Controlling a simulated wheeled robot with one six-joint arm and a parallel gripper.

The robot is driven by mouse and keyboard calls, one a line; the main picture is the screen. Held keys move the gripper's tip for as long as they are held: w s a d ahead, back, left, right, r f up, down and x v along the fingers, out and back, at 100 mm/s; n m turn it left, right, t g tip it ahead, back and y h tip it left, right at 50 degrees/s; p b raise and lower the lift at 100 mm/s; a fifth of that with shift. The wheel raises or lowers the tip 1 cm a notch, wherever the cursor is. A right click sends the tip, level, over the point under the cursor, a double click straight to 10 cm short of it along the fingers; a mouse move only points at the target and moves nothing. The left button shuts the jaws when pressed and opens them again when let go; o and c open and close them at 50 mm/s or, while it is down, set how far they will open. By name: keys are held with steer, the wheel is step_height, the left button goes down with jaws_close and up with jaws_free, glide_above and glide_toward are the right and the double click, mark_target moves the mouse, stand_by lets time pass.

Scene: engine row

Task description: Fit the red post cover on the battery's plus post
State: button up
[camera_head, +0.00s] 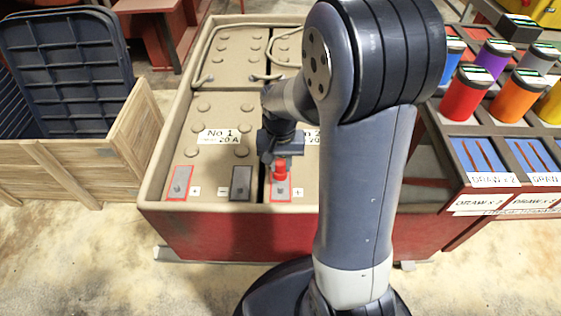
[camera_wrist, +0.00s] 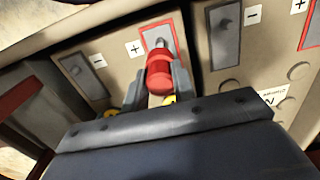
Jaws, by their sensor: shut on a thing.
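My gripper (camera_head: 281,153) points down over the front of the battery (camera_head: 215,165) and is shut on the red post cover (camera_head: 281,173). In the wrist view, the cover (camera_wrist: 159,72) sits between the two fingers of my gripper (camera_wrist: 158,84). Just past the cover's far end, a grey metal post (camera_wrist: 158,44) shows on a red-framed plate with a plus label (camera_wrist: 133,48) beside it. The post is still visible, so the cover does not fully hide it. Whether the cover touches the post or the plate, I cannot tell.
A dark minus plate (camera_head: 241,183) lies left of the cover, and another red-framed plus plate (camera_head: 180,183) farther left. A wooden crate (camera_head: 95,155) stands at left. Coloured cups (camera_head: 463,95) stand on a rack at right. My arm hides part of the battery.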

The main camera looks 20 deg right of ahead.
mark_target(281, 187)
steer(key=shift+s, duration=0.1)
steer(key=shift+f+b, duration=2.45)
steer(key=shift+f, duration=1.4)
steer(key=o, duration=1.1)
step_height(281, 187, up, 11)
steer(key=p, duration=0.4)
steer(key=shift+p, duration=0.3)
steer(key=shift+f, duration=0.1)
steer(key=shift+f, duration=0.1)
